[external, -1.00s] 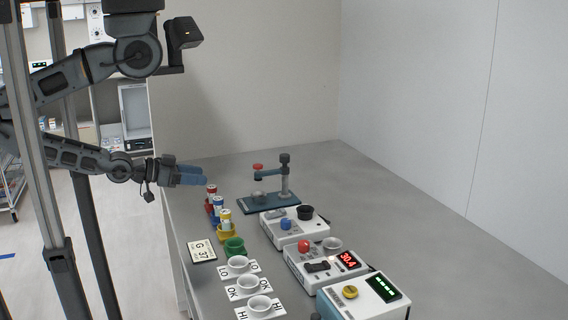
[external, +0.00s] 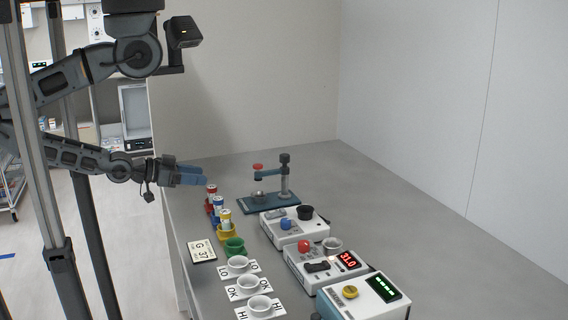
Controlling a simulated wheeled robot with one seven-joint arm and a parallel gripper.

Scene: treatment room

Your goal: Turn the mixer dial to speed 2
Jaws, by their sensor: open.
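My gripper (external: 192,176), with blue fingers, hangs above the left edge of the bench, left of the devices. It is open and apart from everything. Three white devices stand in a row, each with a knob. The middle one has a red knob (external: 304,245), a grey cup (external: 331,243) and a red display (external: 348,260) reading 31.0. The near one has a yellow knob (external: 350,292) and a green display (external: 381,288). I cannot tell which is the mixer, nor read any dial marks.
Capped tubes stand in red, blue and yellow holders (external: 226,232) beside a green cup (external: 234,246). A G 37 card (external: 202,251) and white cups on LO, OK and HI cards (external: 249,290) lie in front. A press stand (external: 270,201) is behind. The bench's right side (external: 440,235) is clear.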

